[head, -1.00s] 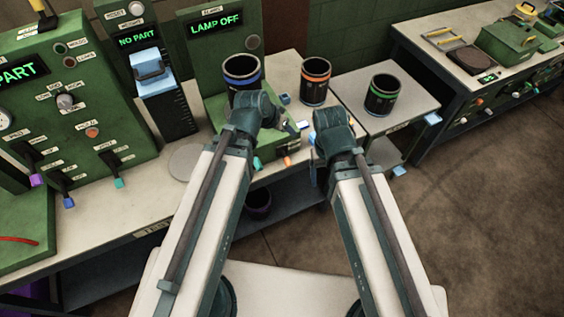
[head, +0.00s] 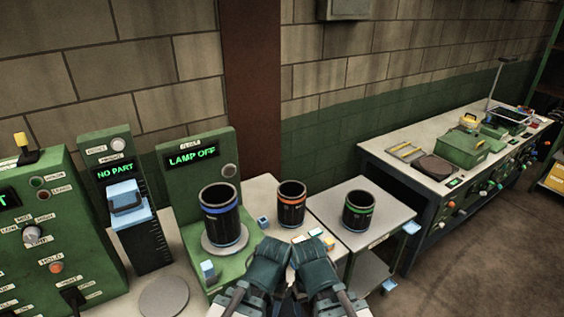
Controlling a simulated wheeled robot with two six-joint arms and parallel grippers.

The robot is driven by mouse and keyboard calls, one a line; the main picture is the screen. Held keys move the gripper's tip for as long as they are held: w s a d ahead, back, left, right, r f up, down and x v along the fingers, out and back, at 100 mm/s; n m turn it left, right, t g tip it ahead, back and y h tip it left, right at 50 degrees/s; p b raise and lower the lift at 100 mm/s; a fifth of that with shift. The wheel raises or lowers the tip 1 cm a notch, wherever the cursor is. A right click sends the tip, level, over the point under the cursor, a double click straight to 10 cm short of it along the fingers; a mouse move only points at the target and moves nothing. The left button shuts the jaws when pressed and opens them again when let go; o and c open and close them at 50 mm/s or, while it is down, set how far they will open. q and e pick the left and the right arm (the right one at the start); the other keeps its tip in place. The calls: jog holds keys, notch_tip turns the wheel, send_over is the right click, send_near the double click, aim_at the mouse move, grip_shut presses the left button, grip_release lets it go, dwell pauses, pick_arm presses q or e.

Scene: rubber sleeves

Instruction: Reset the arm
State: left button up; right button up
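My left gripper (head: 262,268) and my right gripper (head: 312,264) sit close side by side at the bottom middle, in front of the bench edge. Their fingers are hidden or too small to tell. A black sleeve with a blue band (head: 222,222) stands upright on a round plate of the green "LAMP OFF" station (head: 194,160). A black sleeve with an orange band (head: 291,208) stands upright on the bench to its right. A black sleeve with a green band (head: 358,213) stands upright on a small side cart (head: 392,217). Both grippers are apart from the sleeves.
A "NO PART" gauge (head: 116,172) with a blue block and a green control panel (head: 40,235) stand at left. A grey disc (head: 163,297) lies on the bench. Small blue and orange pieces lie near the grippers. A second bench (head: 385,150) stands at right, with open floor before it.

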notch_tip(320, 180, down, 14)
jog(key=b, duration=1.2)
jog(key=shift+b, duration=0.35)
